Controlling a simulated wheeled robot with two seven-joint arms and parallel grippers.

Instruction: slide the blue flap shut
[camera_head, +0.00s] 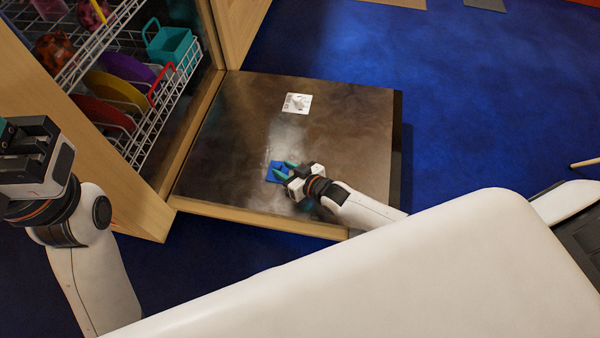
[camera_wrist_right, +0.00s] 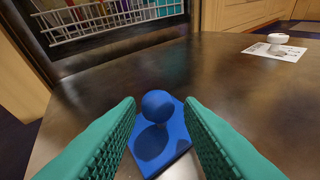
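The blue flap (camera_head: 271,173) is a small flat square piece on the inner face of the lowered dishwasher door (camera_head: 350,120). In the right wrist view the flap (camera_wrist_right: 178,148) carries a round blue knob (camera_wrist_right: 158,105). My right gripper (camera_head: 284,169) is low over the door at the flap. Its two green fingers are apart, one on each side of the knob, with a gap showing on both sides. Whether the flap covers an opening cannot be told. My left gripper (camera_head: 35,155) is raised at the left edge, away from the door; its fingertips are not clearly seen.
A white label with a pale knob (camera_head: 297,103) lies farther back on the door. The dishwasher racks (camera_head: 150,125) hold plates and a teal container (camera_head: 168,42) at the left. The door surface around the flap is clear. Blue carpet (camera_head: 480,110) lies beyond.

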